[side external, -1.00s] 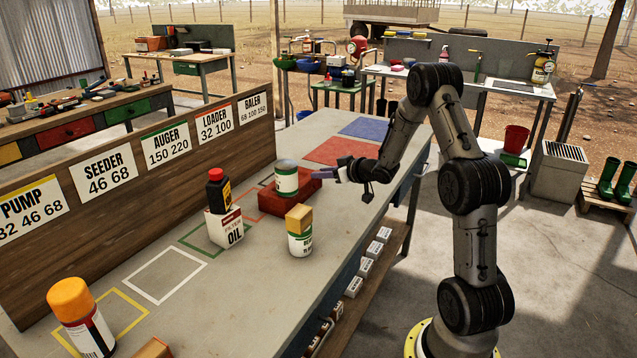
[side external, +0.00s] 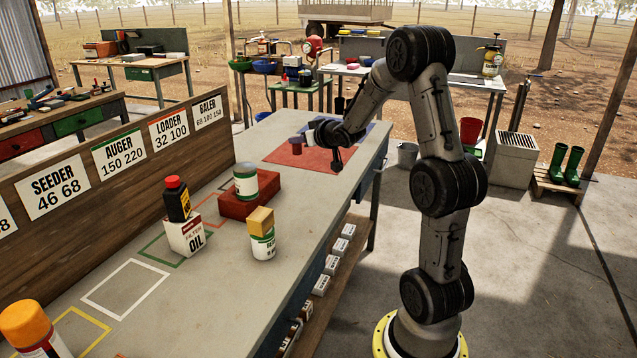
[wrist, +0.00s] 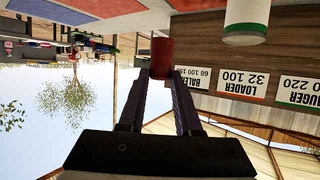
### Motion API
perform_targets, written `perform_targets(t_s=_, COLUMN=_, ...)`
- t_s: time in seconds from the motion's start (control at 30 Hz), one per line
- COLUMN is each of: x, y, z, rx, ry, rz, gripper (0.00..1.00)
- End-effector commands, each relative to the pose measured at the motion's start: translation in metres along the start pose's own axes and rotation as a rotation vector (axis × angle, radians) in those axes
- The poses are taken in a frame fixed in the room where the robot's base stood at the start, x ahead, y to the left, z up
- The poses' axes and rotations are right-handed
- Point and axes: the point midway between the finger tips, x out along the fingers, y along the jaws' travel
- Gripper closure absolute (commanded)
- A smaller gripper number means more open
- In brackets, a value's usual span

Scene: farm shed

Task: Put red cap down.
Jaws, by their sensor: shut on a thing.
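My gripper (side external: 304,137) is above the red mat (side external: 290,161) at the far end of the bench. It is shut on a small dark red cylinder, the red cap (side external: 296,148). In the wrist view, the red cap (wrist: 162,56) sits between the two fingertips (wrist: 160,78) and sticks out past them. The cap looks held just above the mat, but I cannot tell whether it touches it.
A green-and-white can (side external: 245,181) stands on a red block (side external: 234,206). Another can (side external: 263,244) carries a yellow block (side external: 261,221). A board with signs (side external: 120,165) runs along the bench's left. An orange-topped can (side external: 30,327) is at the near left. The mat around the cap looks clear.

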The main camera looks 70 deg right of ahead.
Motion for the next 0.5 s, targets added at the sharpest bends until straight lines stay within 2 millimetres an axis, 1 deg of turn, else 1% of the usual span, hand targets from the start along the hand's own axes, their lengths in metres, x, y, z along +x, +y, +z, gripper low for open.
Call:
perform_targets(t_s=0.03, x=0.004, y=0.006, z=-0.007, rx=0.016, ry=0.000, rz=0.037, gripper=1.00)
perform_targets(t_s=0.2, x=0.010, y=0.024, z=-0.020, rx=0.058, ry=-0.001, rz=0.143, gripper=1.00)
perform_targets(t_s=0.5, x=0.014, y=0.046, z=-0.032, rx=0.119, ry=-0.001, rz=0.285, gripper=1.00)
